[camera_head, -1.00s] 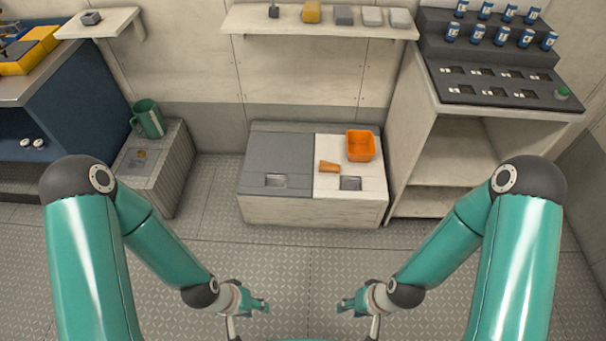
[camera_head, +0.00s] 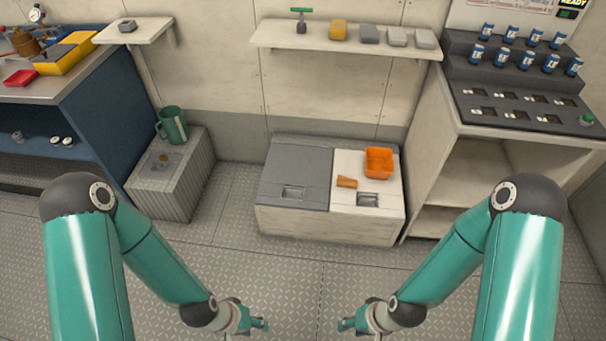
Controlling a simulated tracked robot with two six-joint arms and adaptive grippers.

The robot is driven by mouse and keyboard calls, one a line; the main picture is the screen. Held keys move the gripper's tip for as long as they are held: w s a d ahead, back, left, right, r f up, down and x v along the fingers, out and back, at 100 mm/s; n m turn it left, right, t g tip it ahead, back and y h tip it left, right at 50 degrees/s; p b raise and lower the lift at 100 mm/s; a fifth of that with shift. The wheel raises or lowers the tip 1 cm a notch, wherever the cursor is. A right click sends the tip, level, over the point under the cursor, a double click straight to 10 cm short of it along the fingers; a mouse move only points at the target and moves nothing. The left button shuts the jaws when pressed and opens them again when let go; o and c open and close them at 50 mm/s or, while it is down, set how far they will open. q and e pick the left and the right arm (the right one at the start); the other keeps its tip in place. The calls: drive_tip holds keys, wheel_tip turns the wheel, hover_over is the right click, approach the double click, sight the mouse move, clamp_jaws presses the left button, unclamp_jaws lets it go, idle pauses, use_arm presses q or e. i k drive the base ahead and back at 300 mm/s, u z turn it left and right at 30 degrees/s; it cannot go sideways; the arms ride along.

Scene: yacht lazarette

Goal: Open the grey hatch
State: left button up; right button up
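The grey hatch (camera_head: 296,171) is the left lid on top of a low pale locker (camera_head: 330,222) against the back wall. Neither holds anything that I can see. Their fingers are small and seen from above, so their opening is unclear.
An orange bin (camera_head: 379,162) and a small orange-brown piece (camera_head: 347,182) sit on the white lid. A ribbed grey box (camera_head: 176,190) with a green mug (camera_head: 172,125) stands left. A pale cabinet (camera_head: 425,185) stands right. A shelf (camera_head: 347,41) hangs above. The floor ahead is clear.

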sight(297, 177)
drive_tip(key=u, duration=0.05)
drive_tip(key=i, duration=0.75)
drive_tip(key=z, duration=0.2)
drive_tip(key=k, duration=0.9)
drive_tip(key=u, duration=0.1)
drive_tip(key=i, duration=2)
drive_tip(key=u, duration=0.45)
